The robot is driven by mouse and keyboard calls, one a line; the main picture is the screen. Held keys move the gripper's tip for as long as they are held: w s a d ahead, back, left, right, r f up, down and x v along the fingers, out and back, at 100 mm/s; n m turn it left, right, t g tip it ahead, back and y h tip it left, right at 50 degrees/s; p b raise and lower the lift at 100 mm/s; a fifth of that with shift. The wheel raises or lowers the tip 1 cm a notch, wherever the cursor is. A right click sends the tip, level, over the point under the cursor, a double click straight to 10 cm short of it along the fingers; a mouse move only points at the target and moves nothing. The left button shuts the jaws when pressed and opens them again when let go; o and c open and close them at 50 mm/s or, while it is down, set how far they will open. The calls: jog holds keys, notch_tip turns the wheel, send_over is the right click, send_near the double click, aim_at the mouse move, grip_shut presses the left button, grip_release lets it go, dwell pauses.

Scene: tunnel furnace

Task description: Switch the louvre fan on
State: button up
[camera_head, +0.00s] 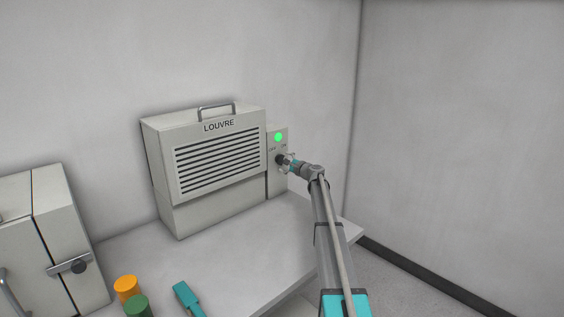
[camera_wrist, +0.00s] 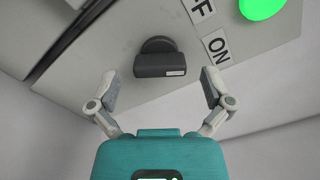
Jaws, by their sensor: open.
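The louvre fan (camera_head: 219,163) is a pale grey box with dark slats, a top handle and the label LOUVRE, standing at the back of the bench. A narrow control panel (camera_head: 278,181) on its right side carries a lit green lamp (camera_head: 278,137), also large in the wrist view (camera_wrist: 262,8). The dark rotary knob (camera_wrist: 160,62) sits below the OFF and ON labels (camera_wrist: 217,47). My gripper (camera_wrist: 160,90) is open, its fingers apart on either side of the knob and not visibly touching it. In the head view my gripper (camera_head: 284,161) hides most of the knob.
A grey cabinet (camera_head: 45,240) with a latch stands at the left. An orange cylinder (camera_head: 126,288), a green cylinder (camera_head: 137,306) and a teal object (camera_head: 187,298) are at the front. The bench top (camera_head: 225,255) before the fan is clear. A wall (camera_head: 460,150) is at right.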

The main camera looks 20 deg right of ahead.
jog(key=v, duration=0.9)
jog(key=shift+s, duration=0.25)
jog(key=shift+d, duration=0.1)
